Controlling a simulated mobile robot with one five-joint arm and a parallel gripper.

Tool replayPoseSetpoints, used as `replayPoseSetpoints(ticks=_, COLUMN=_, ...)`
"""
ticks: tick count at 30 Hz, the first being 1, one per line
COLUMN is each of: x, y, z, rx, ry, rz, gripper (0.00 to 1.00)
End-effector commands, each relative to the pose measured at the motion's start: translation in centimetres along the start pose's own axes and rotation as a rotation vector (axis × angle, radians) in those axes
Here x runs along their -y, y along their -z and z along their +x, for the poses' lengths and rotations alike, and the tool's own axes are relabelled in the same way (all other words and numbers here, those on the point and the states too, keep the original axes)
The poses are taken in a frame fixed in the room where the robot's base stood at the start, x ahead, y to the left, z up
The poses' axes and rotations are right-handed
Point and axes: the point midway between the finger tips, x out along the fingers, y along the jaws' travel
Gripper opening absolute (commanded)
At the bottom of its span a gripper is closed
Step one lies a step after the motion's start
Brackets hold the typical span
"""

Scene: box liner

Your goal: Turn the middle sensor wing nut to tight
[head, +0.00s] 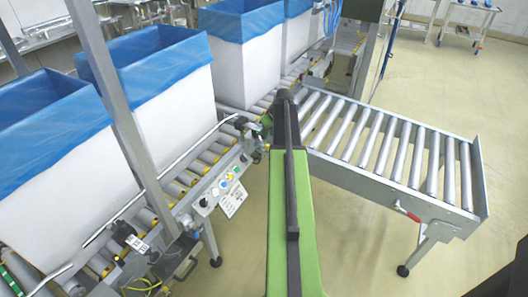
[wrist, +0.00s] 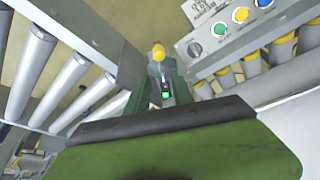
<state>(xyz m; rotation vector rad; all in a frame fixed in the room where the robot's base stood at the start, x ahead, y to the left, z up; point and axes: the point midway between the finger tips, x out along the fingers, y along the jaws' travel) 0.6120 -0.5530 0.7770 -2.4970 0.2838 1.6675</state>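In the wrist view, a small yellow knob-like piece (wrist: 158,52) stands above a dark bracket with a lit green light (wrist: 166,95). It may be the sensor wing nut, but its wings and setting are too small to tell. It sits in the gap between two roller conveyors. My green and black arm runs up the middle of the head view, and its dark far end, with my gripper (head: 284,108), hides part of the conveyor junction. A wide green and black part of mine fills the bottom of the wrist view. The finger opening does not show clearly.
A control panel (head: 222,187) with coloured buttons is fixed to the left conveyor's side and shows in the wrist view (wrist: 222,30). Tall white boxes (head: 170,98) with blue liners stand along that conveyor. A side roller conveyor (head: 478,180) extends right. Open floor lies front right.

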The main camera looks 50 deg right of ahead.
Motion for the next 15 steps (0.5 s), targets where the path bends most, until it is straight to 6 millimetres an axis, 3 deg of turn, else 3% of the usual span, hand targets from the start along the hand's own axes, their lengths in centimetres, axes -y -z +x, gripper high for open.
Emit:
replayPoseSetpoints(ticks=1, x=-0.1, y=-0.3, z=2.3, rx=0.0, ry=0.0, rz=0.0, gripper=0.28)
replayPoseSetpoints(ticks=6, x=-0.1, y=-0.3, z=5.5, rx=0.0, ry=-0.001, rz=-0.001, gripper=0.28)
replayPoseSetpoints(ticks=15, x=-0.1, y=0.0, z=6.2, rx=0.0, ry=-0.001, rz=0.001, gripper=0.28)
